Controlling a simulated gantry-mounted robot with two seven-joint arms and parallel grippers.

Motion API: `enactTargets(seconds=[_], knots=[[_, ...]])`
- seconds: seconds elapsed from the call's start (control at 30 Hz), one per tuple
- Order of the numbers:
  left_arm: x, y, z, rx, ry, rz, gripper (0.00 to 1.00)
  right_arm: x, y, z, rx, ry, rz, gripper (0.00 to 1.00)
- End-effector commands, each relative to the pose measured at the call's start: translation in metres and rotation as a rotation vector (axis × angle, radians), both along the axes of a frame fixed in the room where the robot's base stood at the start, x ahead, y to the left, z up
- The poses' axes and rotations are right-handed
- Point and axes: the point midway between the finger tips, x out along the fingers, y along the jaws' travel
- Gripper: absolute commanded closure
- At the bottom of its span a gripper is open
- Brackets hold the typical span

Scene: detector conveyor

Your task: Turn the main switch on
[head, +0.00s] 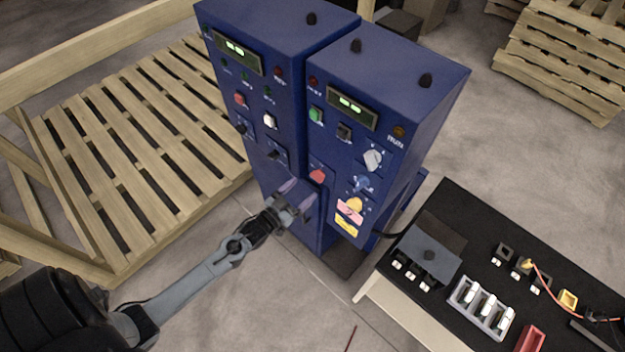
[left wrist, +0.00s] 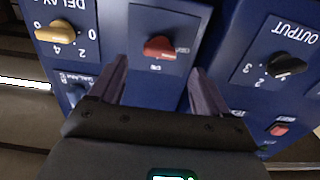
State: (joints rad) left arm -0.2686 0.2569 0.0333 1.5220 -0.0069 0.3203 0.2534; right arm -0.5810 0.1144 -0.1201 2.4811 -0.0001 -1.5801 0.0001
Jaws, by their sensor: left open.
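A red rotary switch (head: 317,175), likely the main switch, sits low on the front of the blue control cabinets (head: 285,120). In the left wrist view the red switch (left wrist: 159,48) shows upside down on a grey-blue plate, its handle lying roughly across. Small lettering beside and below it is too blurred to read surely. My left gripper (head: 298,194) is open and empty, just in front of the cabinet near this switch. In the left wrist view its fingers (left wrist: 158,80) stand to either side of the red switch, apparently short of it. My right gripper is not in view.
A yellow DELAY knob (left wrist: 54,31) and a black OUTPUT knob (left wrist: 288,64) flank the red switch. Two green displays (head: 352,104) are lit above. A black-topped table (head: 470,235) with parts stands right. A wooden pallet (head: 130,150) lies left. Bare floor lies in front.

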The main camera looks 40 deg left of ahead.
Motion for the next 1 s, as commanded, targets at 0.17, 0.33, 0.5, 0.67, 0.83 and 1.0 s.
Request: enactTargets(seconds=[0.17, 0.33, 0.5, 0.67, 0.83, 1.0], knots=[[0.030, -0.002, 0.001, 0.000, 0.000, 0.000, 0.23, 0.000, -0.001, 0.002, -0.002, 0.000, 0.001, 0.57], [0.049, -0.002, 0.000, 0.000, 0.000, 0.000, 0.23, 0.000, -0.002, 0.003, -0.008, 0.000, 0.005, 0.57], [0.058, -0.003, 0.000, -0.001, 0.001, 0.000, 0.23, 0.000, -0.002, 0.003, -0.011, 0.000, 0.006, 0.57], [0.061, -0.003, 0.000, -0.001, 0.001, -0.001, 0.23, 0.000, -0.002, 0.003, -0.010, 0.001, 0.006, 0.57], [0.060, -0.003, 0.000, -0.001, 0.001, -0.001, 0.23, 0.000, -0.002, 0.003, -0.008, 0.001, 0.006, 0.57], [0.060, -0.003, 0.000, -0.001, 0.001, -0.001, 0.49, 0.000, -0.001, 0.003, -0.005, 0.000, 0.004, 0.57]])
